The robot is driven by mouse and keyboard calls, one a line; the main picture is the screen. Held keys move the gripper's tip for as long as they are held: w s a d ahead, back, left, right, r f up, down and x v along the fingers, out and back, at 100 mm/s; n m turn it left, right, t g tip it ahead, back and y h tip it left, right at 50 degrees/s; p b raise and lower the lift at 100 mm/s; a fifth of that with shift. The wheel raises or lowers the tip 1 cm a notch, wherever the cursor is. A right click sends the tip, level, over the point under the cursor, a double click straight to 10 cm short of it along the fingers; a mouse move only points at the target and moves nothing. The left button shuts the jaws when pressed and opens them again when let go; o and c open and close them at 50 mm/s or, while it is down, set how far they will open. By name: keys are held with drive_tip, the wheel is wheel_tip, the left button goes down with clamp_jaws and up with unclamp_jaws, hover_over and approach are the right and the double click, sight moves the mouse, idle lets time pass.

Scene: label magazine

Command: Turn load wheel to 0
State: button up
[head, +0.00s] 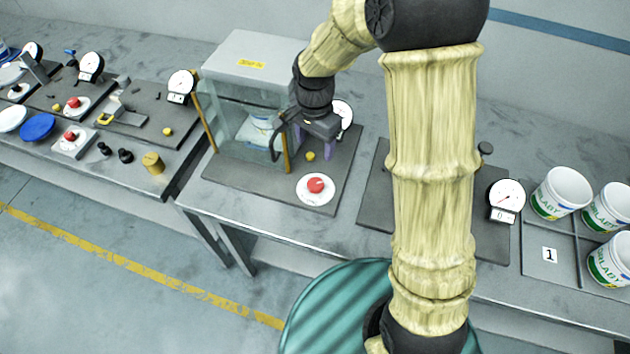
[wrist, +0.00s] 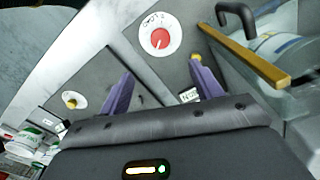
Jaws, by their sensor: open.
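A red knob on a white round dial (head: 316,187) sits on the dark plate of the middle station. It is the likely load wheel, but its name cannot be read. In the wrist view the red knob (wrist: 160,38) lies beyond the fingertips, with small marks on the dial too small to read for certain. My gripper (head: 314,152) is above the plate, behind the dial in the head view. Its purple fingers (wrist: 162,82) are apart and empty, and they do not touch the knob. A round gauge (head: 343,112) is partly hidden behind my gripper.
A clear-walled box (head: 240,120) with a yellow bar (head: 286,155) stands left of my gripper. A small yellow knob (head: 310,156) is close to the fingers. Another gauge (head: 507,194) and white buckets (head: 562,193) are at right.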

sight(315, 184)
drive_tip(key=shift+f, duration=0.1)
wheel_tip(315, 184, down, 17)
drive_tip(key=p, duration=0.4)
drive_tip(key=shift+f, duration=0.15)
drive_tip(key=shift+c, duration=0.5)
drive_tip(key=c, duration=0.9)
